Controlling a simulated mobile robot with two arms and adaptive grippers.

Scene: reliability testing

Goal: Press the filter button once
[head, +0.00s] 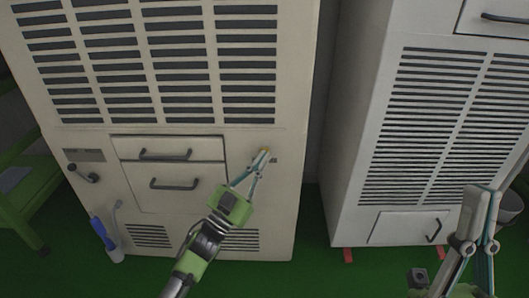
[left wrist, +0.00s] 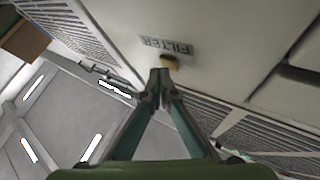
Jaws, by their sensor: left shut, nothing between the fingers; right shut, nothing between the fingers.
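The filter button (left wrist: 169,62) is a small yellow-orange knob on the front of the beige machine, beside a dark FILTER label (left wrist: 166,45) in the left wrist view. In the head view the button (head: 266,150) shows just past the fingertips. My left gripper (head: 264,156) is shut and empty, its tips at the button. In the left wrist view the tips (left wrist: 160,74) overlap the button's lower edge; I cannot tell whether they touch it. My right gripper (head: 483,190) is shut and empty, raised in front of the right-hand machine.
The beige machine (head: 210,131) has two drawers with dark handles and a crank at left. A white machine (head: 355,120) stands to the right. A blue and white bottle (head: 108,240), a green bench (head: 25,190) and a bucket (head: 510,207) stand on the green floor.

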